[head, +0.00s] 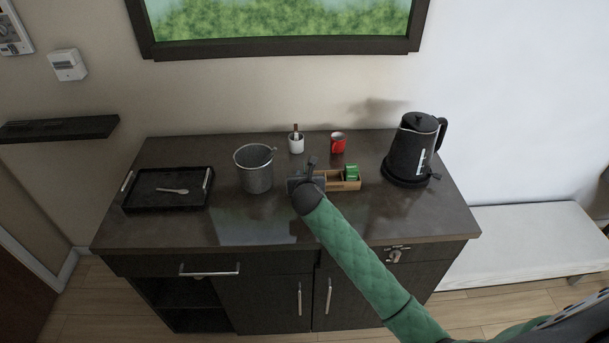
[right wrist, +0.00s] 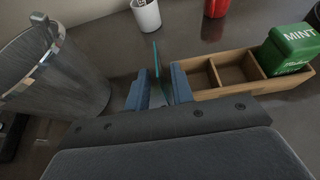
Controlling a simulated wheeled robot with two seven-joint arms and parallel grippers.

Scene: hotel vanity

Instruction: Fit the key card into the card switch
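A thin teal card, which looks like the key card (right wrist: 156,62), stands on edge between the fingers of my right gripper (right wrist: 158,92) in the right wrist view. The fingers are on either side of it with a small gap between them. In the head view my right gripper (head: 309,174) is at the left end of a wooden divided box (head: 334,186) and hides that end. The card's lower part is hidden. A small white box on the wall at upper left, which looks like the card switch (head: 67,65), is far from the gripper. My left gripper is not in view.
A metal bin (head: 254,172) stands just left of my right gripper. A green mint tin (head: 351,173) sits in the box's right end. A white cup (head: 296,145), a red cup (head: 338,143), a kettle (head: 411,150) and a black tray (head: 150,202) surround it. A dark shelf (head: 60,129) juts out below the switch.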

